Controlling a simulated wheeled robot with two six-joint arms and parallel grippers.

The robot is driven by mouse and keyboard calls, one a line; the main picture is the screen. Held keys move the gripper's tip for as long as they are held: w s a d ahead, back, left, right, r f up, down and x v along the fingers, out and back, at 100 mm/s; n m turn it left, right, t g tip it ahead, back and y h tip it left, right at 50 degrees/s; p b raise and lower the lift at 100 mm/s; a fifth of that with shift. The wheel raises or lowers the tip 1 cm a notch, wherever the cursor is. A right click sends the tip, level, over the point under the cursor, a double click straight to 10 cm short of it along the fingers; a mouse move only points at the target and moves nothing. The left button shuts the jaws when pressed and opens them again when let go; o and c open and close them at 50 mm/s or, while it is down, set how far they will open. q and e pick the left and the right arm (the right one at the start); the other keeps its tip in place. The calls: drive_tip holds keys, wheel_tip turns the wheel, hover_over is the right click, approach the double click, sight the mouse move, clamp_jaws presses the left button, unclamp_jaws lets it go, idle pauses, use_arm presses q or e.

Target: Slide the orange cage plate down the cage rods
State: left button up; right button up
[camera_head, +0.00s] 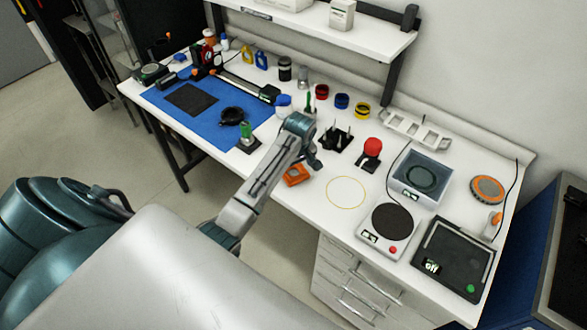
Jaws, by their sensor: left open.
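The orange cage plate (297,176) lies on the white bench, just below and left of my left gripper (316,163) in the picture. My left arm comes in from the left over the bench edge and bends down at its wrist. The left gripper is open; I see nothing between its fingers, though they are small and dark here. A black base with several thin upright rods (334,138), which look like the cage rods, stands right behind the gripper. The wrist partly hides the area around the plate and rods. My right gripper is not in view.
A red-domed device (372,147) stands right of the rods. A yellow ring outline (346,192) marks clear bench to the right of the plate. A blue mat (205,130) lies left.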

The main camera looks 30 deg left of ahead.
use_arm(q)
drive_tip(key=shift+w+f, duration=0.1)
drive_tip(key=shift+f, duration=0.5)
drive_tip(key=c, duration=1.2)
drive_tip(key=shift+r, duration=0.1)
